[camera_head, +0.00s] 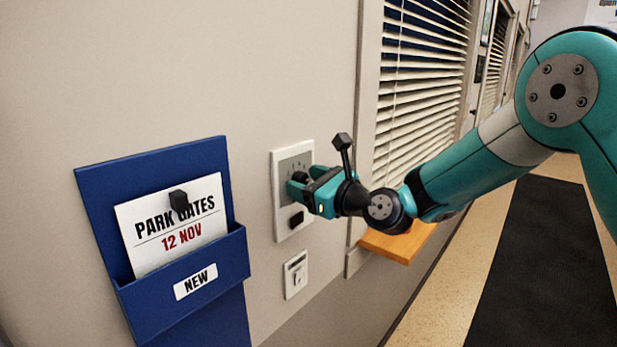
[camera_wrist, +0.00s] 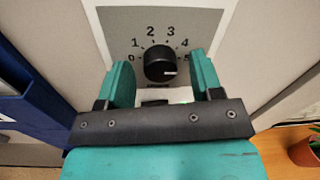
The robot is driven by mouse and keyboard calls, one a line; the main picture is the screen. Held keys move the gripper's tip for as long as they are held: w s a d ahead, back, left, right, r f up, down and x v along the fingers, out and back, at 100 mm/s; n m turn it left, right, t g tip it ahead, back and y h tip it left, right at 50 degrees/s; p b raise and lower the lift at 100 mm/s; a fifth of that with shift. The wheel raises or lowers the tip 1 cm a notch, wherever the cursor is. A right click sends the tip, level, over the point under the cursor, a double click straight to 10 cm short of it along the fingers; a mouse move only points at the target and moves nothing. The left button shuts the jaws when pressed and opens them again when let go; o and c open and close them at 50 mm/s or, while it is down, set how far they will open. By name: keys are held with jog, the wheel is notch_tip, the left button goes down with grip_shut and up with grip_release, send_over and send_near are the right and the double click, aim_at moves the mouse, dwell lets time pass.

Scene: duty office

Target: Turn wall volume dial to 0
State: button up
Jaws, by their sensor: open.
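The volume dial (camera_wrist: 160,62) is a round black knob on a grey panel (camera_wrist: 113,20) numbered 0 to 5. Its white mark points right, toward the 5. In the head view the dial is hidden behind my gripper (camera_head: 303,185), at the white-framed wall plate (camera_head: 281,222). In the wrist view my gripper (camera_wrist: 161,66) is open, with one finger left and one right of the knob. Gaps show between the fingers and the knob, so they do not appear to touch it.
A blue wall holder (camera_head: 95,190) with a "PARK GATES 12 NOV" card (camera_head: 150,241) hangs left. A small switch plate (camera_head: 296,274) sits below the dial plate. A window with blinds (camera_head: 420,110) and a wooden ledge (camera_head: 400,245) are right. A plant pot (camera_wrist: 306,152) shows lower right.

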jog(key=c, duration=0.9)
